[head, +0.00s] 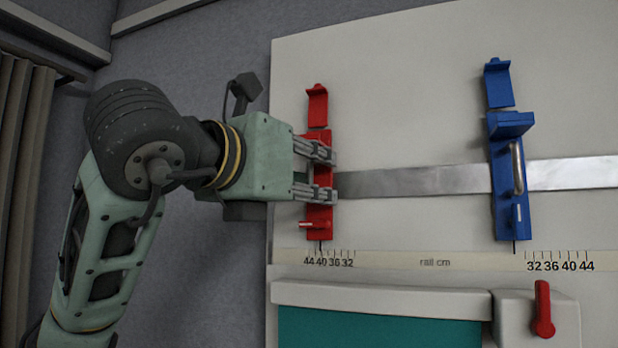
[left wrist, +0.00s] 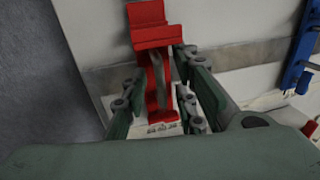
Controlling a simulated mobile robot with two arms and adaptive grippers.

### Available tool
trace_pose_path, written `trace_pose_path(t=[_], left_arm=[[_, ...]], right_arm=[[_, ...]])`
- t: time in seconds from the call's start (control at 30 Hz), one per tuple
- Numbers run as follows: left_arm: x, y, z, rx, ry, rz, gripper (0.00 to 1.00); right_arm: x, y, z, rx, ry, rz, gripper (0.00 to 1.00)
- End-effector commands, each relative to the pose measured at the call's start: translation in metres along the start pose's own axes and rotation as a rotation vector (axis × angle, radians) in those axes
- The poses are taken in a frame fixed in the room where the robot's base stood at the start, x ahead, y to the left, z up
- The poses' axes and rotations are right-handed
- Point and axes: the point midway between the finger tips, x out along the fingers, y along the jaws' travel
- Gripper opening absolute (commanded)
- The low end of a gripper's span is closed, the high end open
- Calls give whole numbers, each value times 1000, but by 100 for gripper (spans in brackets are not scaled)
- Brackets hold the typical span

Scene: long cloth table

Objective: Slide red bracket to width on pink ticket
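The red bracket (head: 318,220) sits on the metal rail at the left of the pale board. Its lower black mark stands near the 40 on the left scale. In the left wrist view the red bracket (left wrist: 150,32) runs down between the fingers. My left gripper (head: 325,173) reaches in from the left, its fingertips in front of the bracket. In the left wrist view its fingers (left wrist: 160,103) stand apart, one on each side of the bracket's narrow part, with gaps; firm contact is not clear. No pink ticket shows. My right gripper is out of view.
A blue bracket (head: 508,195) sits further right on the metal rail (head: 415,181), its mark left of the right scale's 32. A scale strip (head: 390,261) runs below. A red lever (head: 543,310) is at the lower right. The rail between the brackets is clear.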

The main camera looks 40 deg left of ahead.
Motion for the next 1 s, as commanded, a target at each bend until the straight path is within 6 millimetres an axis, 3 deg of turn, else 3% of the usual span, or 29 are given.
trace_pose_path(t=[0.17,0.6,0.8,1.0], left_arm=[[-16,0,2,-1,-5,-1,26],[-103,-1,1,0,-5,-2,26],[-119,0,0,1,-1,0,26],[-120,0,0,0,-1,0,26]], right_arm=[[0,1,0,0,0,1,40],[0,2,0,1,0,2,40],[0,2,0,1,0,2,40],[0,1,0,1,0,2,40]])
